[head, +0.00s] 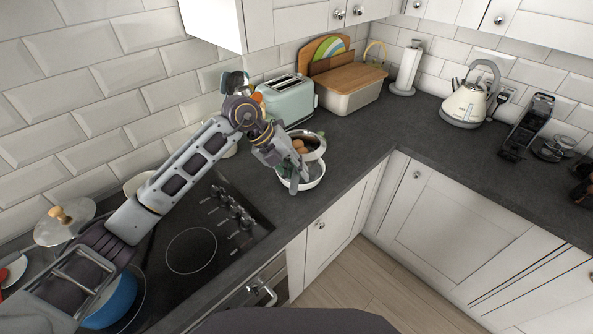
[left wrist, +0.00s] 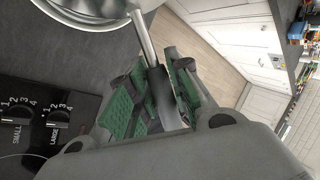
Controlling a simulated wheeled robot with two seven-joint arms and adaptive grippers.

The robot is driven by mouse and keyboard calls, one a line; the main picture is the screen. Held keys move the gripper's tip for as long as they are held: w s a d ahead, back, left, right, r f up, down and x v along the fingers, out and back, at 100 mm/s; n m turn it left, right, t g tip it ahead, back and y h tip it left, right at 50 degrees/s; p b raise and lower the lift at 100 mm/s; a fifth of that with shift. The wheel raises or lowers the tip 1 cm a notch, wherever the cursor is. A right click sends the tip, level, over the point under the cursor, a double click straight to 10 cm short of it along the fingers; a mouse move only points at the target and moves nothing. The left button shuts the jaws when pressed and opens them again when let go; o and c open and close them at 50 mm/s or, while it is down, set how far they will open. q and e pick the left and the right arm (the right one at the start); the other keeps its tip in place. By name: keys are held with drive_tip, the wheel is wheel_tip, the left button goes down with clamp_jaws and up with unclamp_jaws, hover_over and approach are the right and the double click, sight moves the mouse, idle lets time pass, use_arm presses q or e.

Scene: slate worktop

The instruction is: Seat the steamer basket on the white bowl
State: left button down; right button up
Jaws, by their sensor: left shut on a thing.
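The steamer basket (head: 313,143) is a round metal basket with a long handle and brown, egg-like things inside. The white bowl (head: 315,182) stands on the worktop just under and in front of it, partly covered by my gripper and the basket. I cannot tell whether basket and bowl touch. My left gripper (head: 294,180) is at the bowl's left side in the head view. In the left wrist view its green-padded fingers (left wrist: 152,105) are shut on the basket's handle (left wrist: 145,38), below a metallic rim (left wrist: 95,22). My right gripper is out of view.
A mint toaster (head: 288,98) and a bread box (head: 347,88) stand behind the bowl. A black hob (head: 195,245) with a blue pot (head: 112,303) lies to the left. The worktop to the right (head: 375,130) is clear up to the kettle (head: 468,103).

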use_arm(q)
wheel_tip(320, 180, down, 7)
drive_tip(key=b, duration=0.4)
idle(0.5)
idle(0.4)
idle(0.4)
drive_tip(key=shift+f, duration=0.1)
idle(0.4)
drive_tip(key=c, duration=1.2)
unclamp_jaws()
drive_tip(key=shift+c, duration=0.2)
drive_tip(key=shift+o, duration=0.4)
drive_tip(key=shift+f, duration=0.1)
